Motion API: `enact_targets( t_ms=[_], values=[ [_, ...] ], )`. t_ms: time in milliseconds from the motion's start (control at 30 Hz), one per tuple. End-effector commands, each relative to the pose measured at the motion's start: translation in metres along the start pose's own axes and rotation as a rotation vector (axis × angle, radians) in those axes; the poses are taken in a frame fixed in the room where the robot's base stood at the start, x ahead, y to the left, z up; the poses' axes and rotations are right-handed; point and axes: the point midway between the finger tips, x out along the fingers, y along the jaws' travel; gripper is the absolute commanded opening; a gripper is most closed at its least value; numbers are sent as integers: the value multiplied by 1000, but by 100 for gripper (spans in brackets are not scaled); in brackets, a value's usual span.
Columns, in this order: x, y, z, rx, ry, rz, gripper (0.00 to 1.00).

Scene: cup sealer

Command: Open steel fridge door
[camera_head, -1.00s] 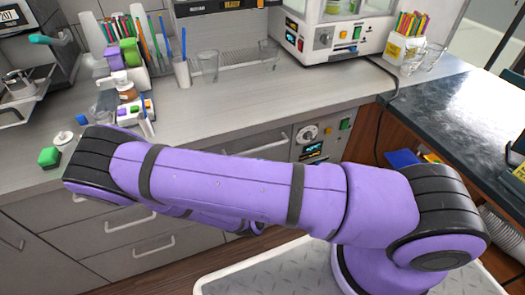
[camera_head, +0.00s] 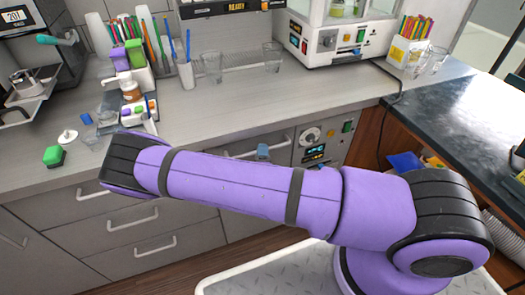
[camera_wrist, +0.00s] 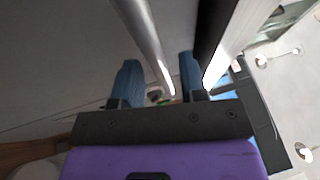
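The steel fridge door (camera_head: 282,158) is the grey panel under the counter, left of the control panel, mostly hidden behind my arm. Its horizontal bar handle (camera_head: 238,155) shows just above my forearm. A blue fingertip of my gripper (camera_head: 262,151) shows at the handle. In the wrist view, my gripper (camera_wrist: 160,78) has its two blue fingers apart, and the metal handle bar (camera_wrist: 143,35) runs into the gap between them. I cannot tell whether the bar touches a finger. The door looks shut.
A control panel (camera_head: 318,143) with a knob and display is right of the door. Grey drawers (camera_head: 135,235) with bar handles are at left. The counter (camera_head: 225,112) above holds cups, bottles and a sealing machine (camera_head: 335,35). A dark countertop (camera_head: 455,110) is at right.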

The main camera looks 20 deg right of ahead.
Motion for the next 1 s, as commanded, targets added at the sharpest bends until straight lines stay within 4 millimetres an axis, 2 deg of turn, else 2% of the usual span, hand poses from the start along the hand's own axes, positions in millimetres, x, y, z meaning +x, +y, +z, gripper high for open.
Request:
enact_targets(
  t_ms=[200,467,633,1000],
  values=[
    [12,0,0,0,0,-1,39],
    [13,0,0,0,0,-1,39],
    [13,0,0,0,0,0,0],
    [8,-1,0,-3,20,0,0]
  ],
)
